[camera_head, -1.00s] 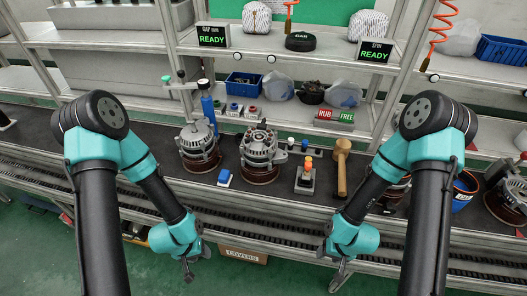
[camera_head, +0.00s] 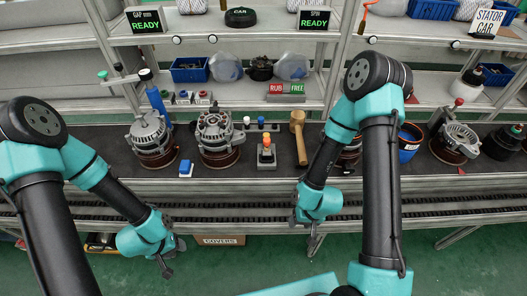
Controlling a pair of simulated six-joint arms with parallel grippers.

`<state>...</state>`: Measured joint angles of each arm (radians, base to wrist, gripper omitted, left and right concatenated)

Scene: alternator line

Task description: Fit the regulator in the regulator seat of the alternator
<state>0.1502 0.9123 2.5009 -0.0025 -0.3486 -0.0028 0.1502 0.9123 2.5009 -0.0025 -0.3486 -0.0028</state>
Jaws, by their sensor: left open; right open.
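Two alternators stand on round brown bases on the dark bench: one at the left (camera_head: 150,138) and one with its open face up (camera_head: 217,137). A small blue and white block (camera_head: 186,168) lies in front, between them. It is too small to tell whether it is the regulator, and I cannot make out the regulator seat. My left gripper (camera_head: 167,270) is open and empty, low in front of the bench. My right gripper (camera_head: 297,222) is open, in front of the bench edge below the mallet, small and partly hidden by its wrist.
A grey stand with an orange and red top (camera_head: 266,153) and a wooden mallet (camera_head: 299,140) are right of the alternators. A blue bucket (camera_head: 408,145) and another machine part (camera_head: 458,143) stand further right. A shelf with blue bins (camera_head: 190,72) runs behind.

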